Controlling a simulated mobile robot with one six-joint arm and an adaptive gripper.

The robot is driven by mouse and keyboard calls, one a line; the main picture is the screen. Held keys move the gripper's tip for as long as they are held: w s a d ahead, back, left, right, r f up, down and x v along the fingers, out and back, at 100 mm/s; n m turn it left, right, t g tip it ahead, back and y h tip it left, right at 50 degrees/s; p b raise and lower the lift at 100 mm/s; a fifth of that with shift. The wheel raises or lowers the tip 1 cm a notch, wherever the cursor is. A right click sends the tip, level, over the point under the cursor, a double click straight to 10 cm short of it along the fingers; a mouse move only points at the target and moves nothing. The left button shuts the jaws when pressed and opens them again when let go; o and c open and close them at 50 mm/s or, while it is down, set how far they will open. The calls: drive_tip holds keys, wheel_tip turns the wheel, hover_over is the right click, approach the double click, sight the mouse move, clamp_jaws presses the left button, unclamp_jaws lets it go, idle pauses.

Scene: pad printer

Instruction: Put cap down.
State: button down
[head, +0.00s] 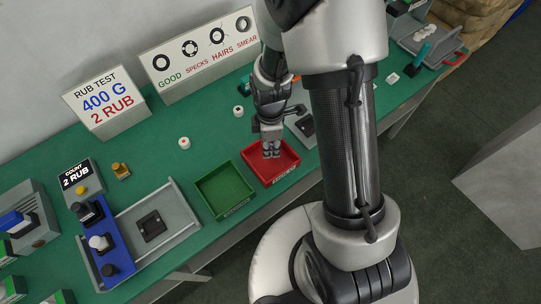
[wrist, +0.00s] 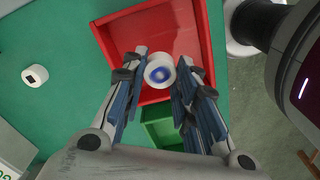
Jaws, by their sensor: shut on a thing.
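A white cap (wrist: 160,72) with a blue printed mark sits between the two fingers of my gripper (wrist: 158,82) in the wrist view. The fingers are shut on it. In the head view my gripper (head: 270,150) points down at the red tray (head: 287,165), and the cap cannot be made out there. In the wrist view the red tray (wrist: 150,30) lies behind the cap, which is over its near part. Whether the cap touches the tray floor cannot be told.
A green tray (head: 225,190) stands left of the red tray. Two more caps lie on the green bench, one white (head: 184,143) and one with a dark top (head: 238,111). The printing fixture (head: 150,225) is at left. Signs stand at the back.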

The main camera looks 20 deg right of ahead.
sight(271, 148)
drive_tip(key=shift+f+b, duration=0.75)
drive_tip(key=shift+f, duration=2)
drive_tip(key=shift+f, duration=0.15)
drive_tip(key=c, duration=1.3)
unclamp_jaws()
wheel_tip(271, 148, up, 13)
drive_tip(key=p, duration=0.4)
drive_tip(key=shift+f, duration=0.2)
drive_tip(key=s+r+m+t, duration=0.1)
drive_tip(key=s+r+m, duration=0.4)
drive_tip(key=r, duration=0.3)
drive_tip(key=s+r+m+t, duration=0.2)
drive_tip(key=s+r+m, duration=0.3)
drive_tip(key=r, duration=0.3)
drive_tip(key=s+r+m+t, duration=0.1)
drive_tip(key=s+r+m, duration=0.4)
drive_tip(key=r, duration=0.3)
drive_tip(key=shift+d+r+m+t, duration=0.1)
drive_tip(key=shift+r+m+t, duration=0.1)
drive_tip(key=shift+m+t, duration=0.1)
